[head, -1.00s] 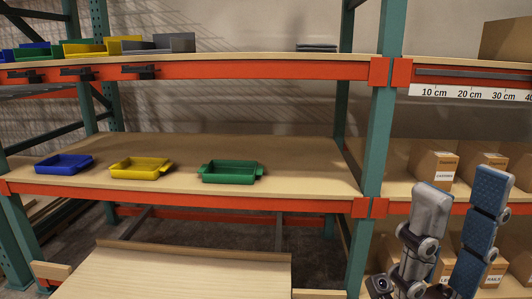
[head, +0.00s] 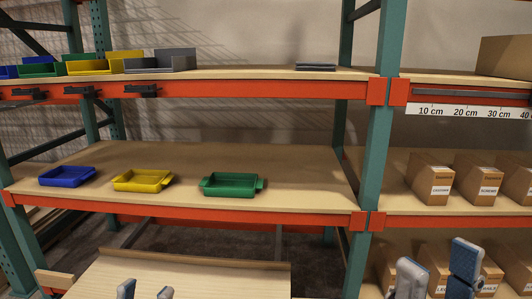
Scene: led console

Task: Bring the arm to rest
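My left gripper (head: 146,291) shows only its two fingertips at the bottom edge, in front of the lower wooden board. The tips are apart with nothing between them. My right gripper (head: 438,273) is at the bottom right, in front of the lower-shelf cartons. Its two fingers, one grey and one with a blue pad, stand upright and well apart, with nothing held between them. Both arms and the rest of both grippers are below the picture.
A blue tray (head: 67,177), a yellow tray (head: 143,180) and a green tray (head: 231,185) stand on the middle shelf (head: 300,175). Several cartons (head: 431,180) stand on the right shelves. A green rack post (head: 378,150) separates the bays. A wooden board (head: 200,275) lies low in front.

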